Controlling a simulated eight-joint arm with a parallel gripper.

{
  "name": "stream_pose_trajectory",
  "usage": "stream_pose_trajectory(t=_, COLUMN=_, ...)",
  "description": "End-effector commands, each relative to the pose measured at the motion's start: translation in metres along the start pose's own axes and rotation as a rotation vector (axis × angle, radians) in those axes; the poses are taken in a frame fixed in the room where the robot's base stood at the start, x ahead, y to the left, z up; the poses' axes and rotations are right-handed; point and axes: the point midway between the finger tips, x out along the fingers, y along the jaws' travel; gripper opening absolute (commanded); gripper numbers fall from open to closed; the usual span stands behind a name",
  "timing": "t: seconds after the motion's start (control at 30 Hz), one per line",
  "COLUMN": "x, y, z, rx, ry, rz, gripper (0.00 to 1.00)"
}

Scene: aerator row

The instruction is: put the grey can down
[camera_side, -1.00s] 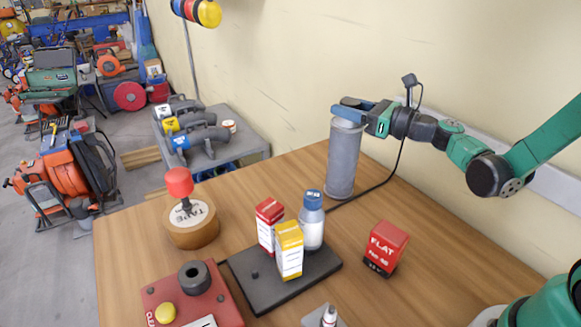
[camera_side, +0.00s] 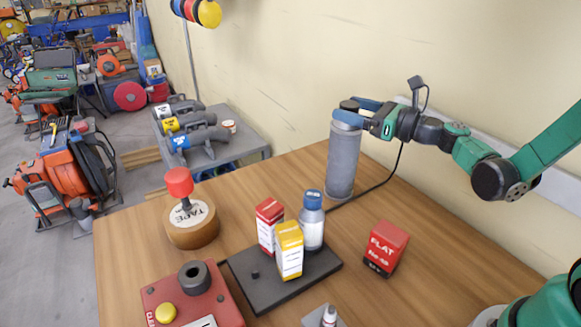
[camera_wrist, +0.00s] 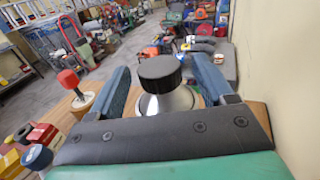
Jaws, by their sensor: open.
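The grey can (camera_side: 343,160) stands upright on the wooden table near the wall. Its black cap (camera_wrist: 160,72) and pale shoulder show in the wrist view. My gripper (camera_side: 356,110) is at the top of the can, with its blue fingers spread. In the wrist view my gripper (camera_wrist: 160,85) has one finger on each side of the cap, with gaps visible between the cap and the fingers. The can's lower body is hidden in that view.
A dark tray (camera_side: 262,290) holds a red-white box (camera_side: 268,225), a yellow box (camera_side: 289,250) and a blue-capped bottle (camera_side: 312,222). A red FLAT box (camera_side: 385,248) stands to its right. A tape roll (camera_side: 192,225) with a red-knobbed item and a red control box (camera_side: 190,300) are left.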

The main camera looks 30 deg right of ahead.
Motion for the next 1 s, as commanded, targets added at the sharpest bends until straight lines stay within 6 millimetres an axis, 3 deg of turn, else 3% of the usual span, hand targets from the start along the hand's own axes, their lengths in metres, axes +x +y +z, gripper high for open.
stream_pose_trajectory(t=0.3, x=-0.056, y=-0.001, z=0.0, rx=0.0, ry=0.0, rz=-0.007, gripper=0.74)
stream_pose_trajectory(t=0.47, x=-0.061, y=0.007, z=-0.003, rx=-0.094, ry=0.051, rz=0.024, gripper=0.74)
stream_pose_trajectory(t=0.57, x=-0.054, y=0.025, z=-0.012, rx=-0.333, ry=0.168, rz=0.101, gripper=0.74)
stream_pose_trajectory(t=0.73, x=-0.052, y=0.063, z=-0.031, rx=-0.991, ry=0.4, rz=0.367, gripper=0.74)
stream_pose_trajectory(t=0.9, x=-0.076, y=0.088, z=-0.042, rx=-1.803, ry=0.531, rz=0.796, gripper=0.74)
stream_pose_trajectory(t=1.0, x=-0.091, y=0.091, z=-0.041, rx=-2.176, ry=0.541, rz=1.031, gripper=0.74)
